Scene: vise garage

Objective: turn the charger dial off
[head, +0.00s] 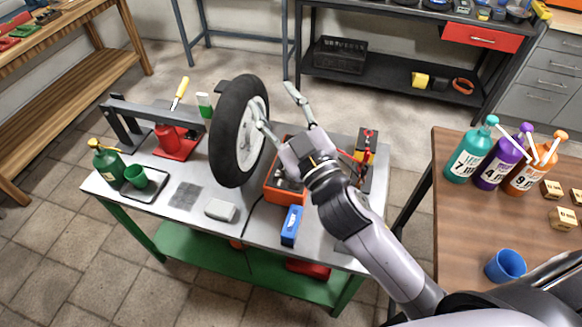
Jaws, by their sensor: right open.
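My right gripper (272,103) is open, its two fingers spread and pointing away over the metal workbench (165,205). One finger overlaps the wheel's rim in the picture; I cannot tell whether it touches. No dial can be made out. Red clamps (367,157) lie by dark items at the bench's right end. My left gripper is not in view.
A black-tired wheel (230,135) stands upright mid-bench. A blue block (291,226) and a whitish box (220,210) lie near the front edge. A brown table (450,215) holds pump bottles (470,155).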

